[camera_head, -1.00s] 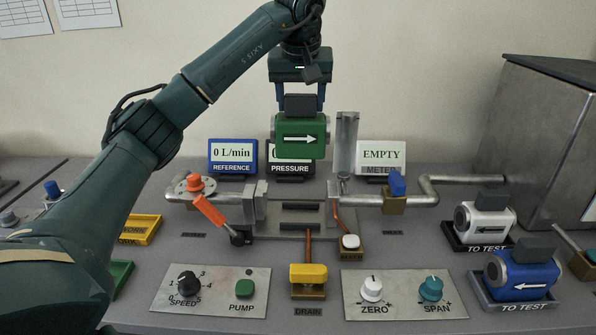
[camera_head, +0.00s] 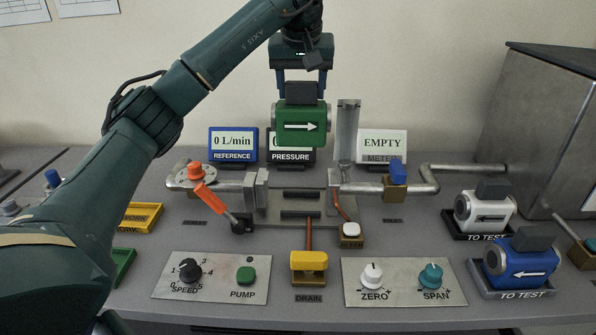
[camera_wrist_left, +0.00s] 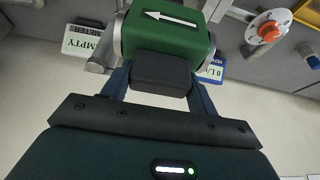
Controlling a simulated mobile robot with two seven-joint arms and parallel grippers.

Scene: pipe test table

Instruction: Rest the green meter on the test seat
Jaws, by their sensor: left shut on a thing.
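The green meter (camera_head: 302,127) has a white arrow pointing right and a dark box on top. My left gripper (camera_head: 302,90) is shut on that dark box and holds the meter upright in the air. The meter also shows in the left wrist view (camera_wrist_left: 160,35), between the fingers of the left gripper (camera_wrist_left: 162,85). My right gripper is not in view.
An orange-handled valve (camera_head: 210,200) stands left of the seat and a blue valve (camera_head: 397,173) right. An upright metal piece (camera_head: 347,130) rises right of the meter. White (camera_head: 485,210) and blue (camera_head: 521,262) meters sit in trays at right. The meter display (camera_head: 382,146) reads EMPTY.

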